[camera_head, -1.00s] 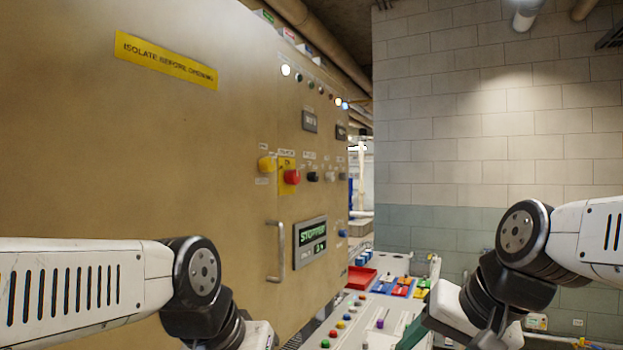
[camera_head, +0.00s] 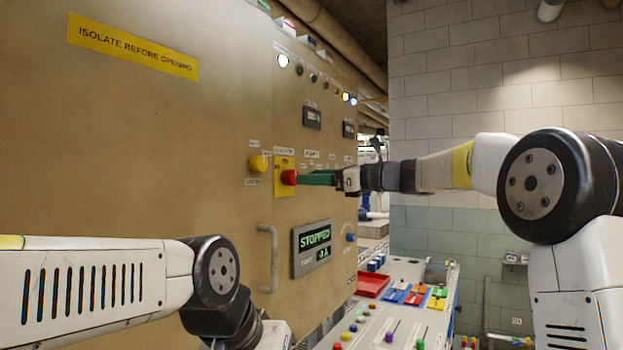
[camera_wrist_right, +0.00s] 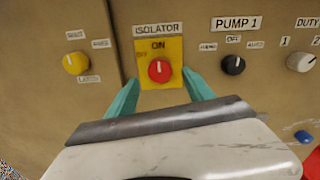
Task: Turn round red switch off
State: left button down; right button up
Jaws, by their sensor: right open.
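The round red switch (camera_head: 289,177) sits on a yellow plate (camera_head: 283,188) on the tan cabinet. In the right wrist view the red switch (camera_wrist_right: 160,71) has a pale pointer mark, with "ISOLATOR" above it and "ON" on the plate. My right gripper (camera_head: 308,178) has green fingers pointing at the switch. In the right wrist view its fingers (camera_wrist_right: 160,85) are open, one on each side of the switch and slightly below it. I cannot tell whether they touch it. My left arm is at the lower left of the head view; its gripper's fingers are not visible.
A yellow knob (camera_wrist_right: 75,63) is left of the switch and a black knob (camera_wrist_right: 233,65) is right of it. A cabinet handle (camera_head: 270,258) and a display reading "STOPPED" (camera_head: 314,244) are below. A console (camera_head: 390,325) with a red tray (camera_head: 373,284) stands at the lower right.

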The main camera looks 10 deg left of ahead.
aim_at(290, 178)
jog(key=shift+x, duration=2.35)
jog(key=shift+c, duration=0.4)
grip_shut()
jog(key=shift+n, duration=0.4)
jog(key=n, duration=1.6)
jog(key=shift+s+f+n, duration=0.1)
jog(key=shift+f+n, duration=0.05)
jog(key=shift+n, duration=0.25)
